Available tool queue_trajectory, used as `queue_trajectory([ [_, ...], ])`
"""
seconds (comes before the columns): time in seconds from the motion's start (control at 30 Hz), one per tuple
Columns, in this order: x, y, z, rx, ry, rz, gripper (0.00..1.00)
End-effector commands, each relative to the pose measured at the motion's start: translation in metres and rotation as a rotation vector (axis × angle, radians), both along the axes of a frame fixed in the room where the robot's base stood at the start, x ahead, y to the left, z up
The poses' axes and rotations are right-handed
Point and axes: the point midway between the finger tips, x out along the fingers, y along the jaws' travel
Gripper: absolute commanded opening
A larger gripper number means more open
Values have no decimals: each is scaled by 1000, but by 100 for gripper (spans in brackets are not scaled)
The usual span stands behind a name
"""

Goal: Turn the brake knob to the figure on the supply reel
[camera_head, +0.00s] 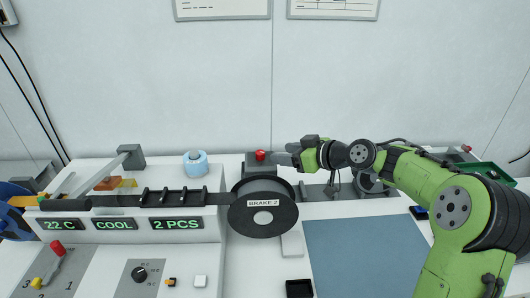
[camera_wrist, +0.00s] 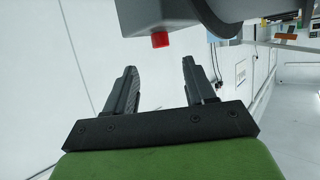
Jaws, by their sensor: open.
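The dark supply reel (camera_head: 283,217) stands at the front edge of the white machine. Its label (camera_head: 263,202) reads "BRAKE 2". Behind the reel is a grey box with a red knob or button (camera_head: 260,155) on top; I cannot tell whether this is the brake knob. A red part (camera_wrist: 160,40) on a grey body also shows in the wrist view, beyond the fingertips. My gripper (camera_head: 280,157) is just right of the red part in the head view. In the wrist view my gripper (camera_wrist: 158,66) is open, with nothing between the fingers.
A black dial (camera_head: 139,274) with temperature marks is at the lower left. Displays read "22 C", "COOL" and "2 PCS". A blue roll (camera_head: 195,163) is left of the reel. A blue mat (camera_head: 365,255) lies clear at right.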

Motion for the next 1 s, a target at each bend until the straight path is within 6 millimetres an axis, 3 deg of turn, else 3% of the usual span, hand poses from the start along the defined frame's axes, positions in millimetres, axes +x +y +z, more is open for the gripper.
queue_trajectory([
  [0.1, 18, 23, -12, 3, 1, 6, 54],
  [0.3, 44, 50, -27, 0, 0, 3, 54],
  [0.7, 53, 58, -32, -1, 0, 0, 53],
  [1.0, 53, 58, -32, -1, 0, 0, 7],
])
